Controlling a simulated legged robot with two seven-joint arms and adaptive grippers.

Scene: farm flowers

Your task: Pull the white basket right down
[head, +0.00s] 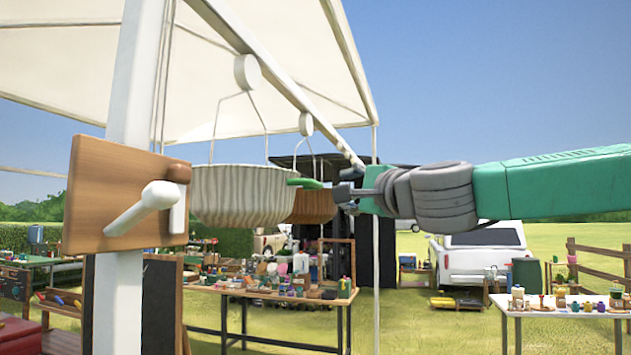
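The white ribbed basket (240,193) hangs by a thin wire handle from a round white pulley (247,72) under the canopy beam. A small green tab (305,183) sticks out at the right of its rim. My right gripper (343,183) comes in from the right at rim height. Its dark fingers look apart and empty, with a small gap in the picture between them and the green tab. Depth between them is hard to judge. My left gripper is not in view.
A brown basket (313,206) hangs behind the white one. A wooden board (115,195) with a white crank (147,206) is on the white post (130,80) at left. Cluttered tables (270,294) stand below. Open sky lies above my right arm.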

